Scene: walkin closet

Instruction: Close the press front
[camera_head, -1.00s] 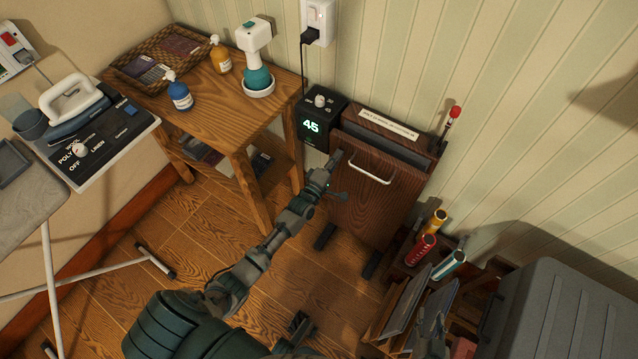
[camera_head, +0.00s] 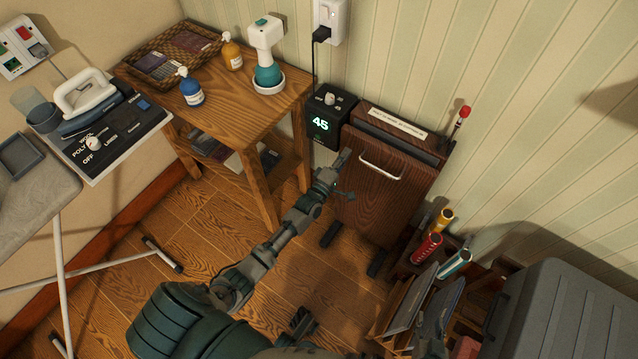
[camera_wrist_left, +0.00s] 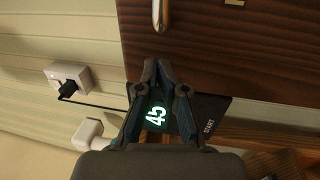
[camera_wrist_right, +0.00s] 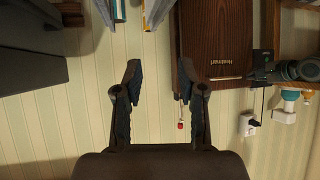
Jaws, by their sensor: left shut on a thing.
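The press (camera_head: 424,146) is a dark brown wood cabinet against the wall. Its press front (camera_head: 385,205) has a pale bar handle (camera_head: 380,166), and a narrow dark strip shows between its top edge and the body. My left gripper (camera_head: 345,158) is at the left edge of the press front, left of the handle. In the left wrist view, my left gripper (camera_wrist_left: 158,65) has its fingers together at the edge of the wood panel (camera_wrist_left: 225,55). In the right wrist view, my right gripper (camera_wrist_right: 155,75) is open and empty, with the press (camera_wrist_right: 215,40) beyond it.
A black control box (camera_head: 325,122) reading 45 stands left of the press. A wooden side table (camera_head: 235,110) holds bottles and a steamer. A rack of coloured tubes (camera_head: 432,245) and a grey case (camera_head: 565,310) stand to the right. Floor before the press is clear.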

